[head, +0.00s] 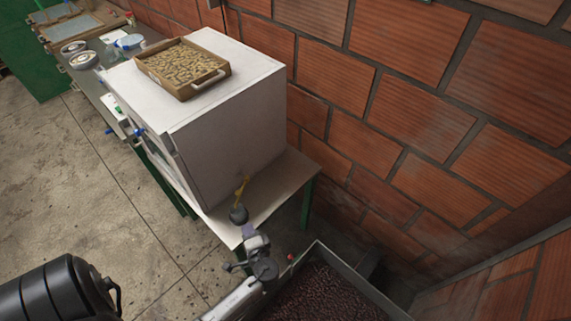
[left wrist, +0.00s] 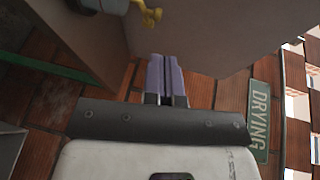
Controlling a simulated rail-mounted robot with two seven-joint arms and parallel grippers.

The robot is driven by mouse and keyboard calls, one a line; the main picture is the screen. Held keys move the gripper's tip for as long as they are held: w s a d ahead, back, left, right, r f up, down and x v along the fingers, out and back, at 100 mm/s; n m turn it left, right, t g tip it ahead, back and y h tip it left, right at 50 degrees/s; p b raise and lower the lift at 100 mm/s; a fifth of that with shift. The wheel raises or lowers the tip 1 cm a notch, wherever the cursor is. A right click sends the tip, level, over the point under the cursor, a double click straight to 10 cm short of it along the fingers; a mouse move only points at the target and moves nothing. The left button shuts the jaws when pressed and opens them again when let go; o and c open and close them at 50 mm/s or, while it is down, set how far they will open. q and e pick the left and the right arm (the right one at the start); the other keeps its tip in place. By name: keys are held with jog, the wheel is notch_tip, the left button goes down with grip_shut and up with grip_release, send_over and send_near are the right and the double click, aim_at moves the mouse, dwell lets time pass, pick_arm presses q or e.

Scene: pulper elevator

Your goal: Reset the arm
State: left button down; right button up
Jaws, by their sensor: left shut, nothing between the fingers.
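My left gripper (head: 248,230) is low in the middle of the head view, near the front corner of the table under the white box. Its purple fingers also show in the left wrist view (left wrist: 165,78), pressed together with nothing between them. A grey fitting with a yellow handle (head: 241,187) is just beyond the fingertips in the head view. The yellow handle shows at the top of the left wrist view (left wrist: 150,14), apart from the fingers. My right gripper is in neither view.
The white box (head: 235,115) carries a wooden tray of beans (head: 205,86). An open metal bin of dark beans (head: 325,298) is close to the right of my arm. A brick wall (head: 420,110) bounds the right. A green DRYING sign (left wrist: 259,120) is on it. Floor (head: 90,200) is clear at left.

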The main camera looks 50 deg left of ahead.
pick_arm(q)
jog(key=s+d+r+n+h, duration=0.1)
jog(key=d+r+n+h, duration=0.1)
jog(key=d+r+h, duration=0.35)
jog(key=s+d+r+n+h, duration=0.1)
jog(key=s+d+r+h, duration=0.15)
jog(key=d+h, duration=0.65)
jog(key=s+d+m+g, duration=0.1)
jog(key=s, duration=0.7)
notch_tip(320, 180, up, 25)
jog(key=p, duration=2.4)
jog(key=shift+h, duration=0.35)
